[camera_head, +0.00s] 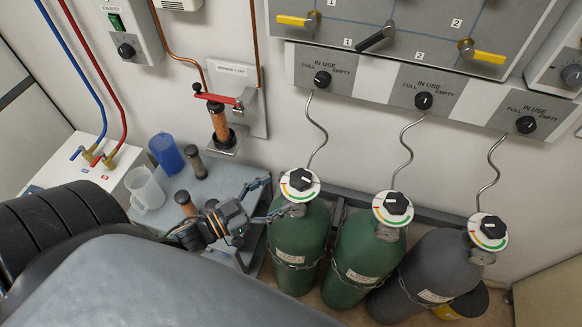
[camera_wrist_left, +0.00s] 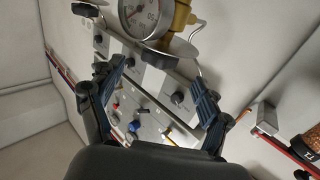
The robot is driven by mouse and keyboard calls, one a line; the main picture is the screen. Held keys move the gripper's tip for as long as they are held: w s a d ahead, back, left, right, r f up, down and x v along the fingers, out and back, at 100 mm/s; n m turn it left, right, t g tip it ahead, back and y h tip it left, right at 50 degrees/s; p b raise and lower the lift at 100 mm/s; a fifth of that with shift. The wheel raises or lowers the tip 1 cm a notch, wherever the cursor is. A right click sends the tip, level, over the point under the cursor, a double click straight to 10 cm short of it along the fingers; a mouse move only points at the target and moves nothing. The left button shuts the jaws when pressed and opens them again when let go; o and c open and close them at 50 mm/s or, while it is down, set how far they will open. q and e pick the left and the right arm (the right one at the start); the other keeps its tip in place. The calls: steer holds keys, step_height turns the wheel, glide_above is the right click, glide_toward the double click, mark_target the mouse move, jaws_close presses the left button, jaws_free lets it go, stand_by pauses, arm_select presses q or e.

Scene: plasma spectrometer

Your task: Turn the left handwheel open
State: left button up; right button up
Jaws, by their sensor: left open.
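The left handwheel (camera_head: 300,179) is a black knob on a white disc with a coloured ring, on top of the left green cylinder (camera_head: 300,243). My left gripper (camera_head: 272,199) is beside the top of this cylinder, on its left, with its fingers spread and pointing towards it. I cannot tell whether a finger touches the cylinder's valve. In the left wrist view the open fingers (camera_wrist_left: 160,75) have nothing clearly held between them. A round gauge (camera_wrist_left: 143,17) with a brass fitting (camera_wrist_left: 180,17) shows beyond them. My right gripper is not in view.
A second green cylinder (camera_head: 370,252) and a grey cylinder (camera_head: 432,270) stand to the right, with similar handwheels. Thin tubes rise to the wall panel (camera_head: 360,80).

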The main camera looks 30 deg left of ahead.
arm_select(q)
steer(key=v, duration=0.4)
stand_by(0.6)
